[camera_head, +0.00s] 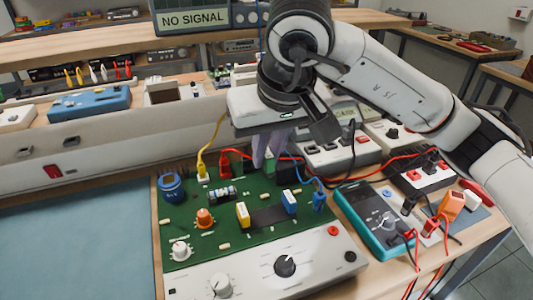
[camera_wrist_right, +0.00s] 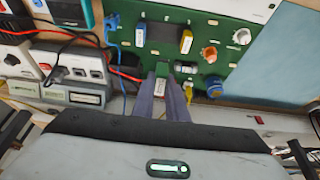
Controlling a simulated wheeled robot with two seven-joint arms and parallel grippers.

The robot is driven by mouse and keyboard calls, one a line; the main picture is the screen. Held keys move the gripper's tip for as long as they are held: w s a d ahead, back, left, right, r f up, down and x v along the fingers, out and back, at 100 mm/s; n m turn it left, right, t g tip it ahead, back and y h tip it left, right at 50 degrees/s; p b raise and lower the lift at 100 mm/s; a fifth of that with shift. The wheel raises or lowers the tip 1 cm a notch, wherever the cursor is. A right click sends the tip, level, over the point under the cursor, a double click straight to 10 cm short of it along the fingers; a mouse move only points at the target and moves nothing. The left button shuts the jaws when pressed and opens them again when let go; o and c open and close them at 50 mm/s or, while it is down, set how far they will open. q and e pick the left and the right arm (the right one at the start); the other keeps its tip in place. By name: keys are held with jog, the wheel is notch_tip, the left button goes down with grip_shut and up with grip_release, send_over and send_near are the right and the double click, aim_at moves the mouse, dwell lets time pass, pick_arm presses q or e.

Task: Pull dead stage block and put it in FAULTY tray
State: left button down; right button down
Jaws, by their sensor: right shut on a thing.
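My right gripper (camera_head: 270,150) points down at the board's back edge. In the right wrist view its fingers (camera_wrist_right: 164,92) are shut on a small dark green block with a pale label (camera_wrist_right: 162,71). The fingers hide most of this block in the head view. I cannot tell whether it still touches the board. I cannot make out a tray marked FAULTY. My left gripper is not in view.
A yellow plug (camera_head: 202,171) and red and blue wires surround the gripper. A teal meter (camera_head: 378,222) and grey-white boxes (camera_head: 340,152) stand to the right. A blue mat (camera_head: 75,245) on the left is clear. A NO SIGNAL display (camera_head: 192,19) stands behind.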

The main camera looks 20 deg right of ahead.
jog(key=shift+r+p, duration=1.35)
jog(key=shift+r, duration=1)
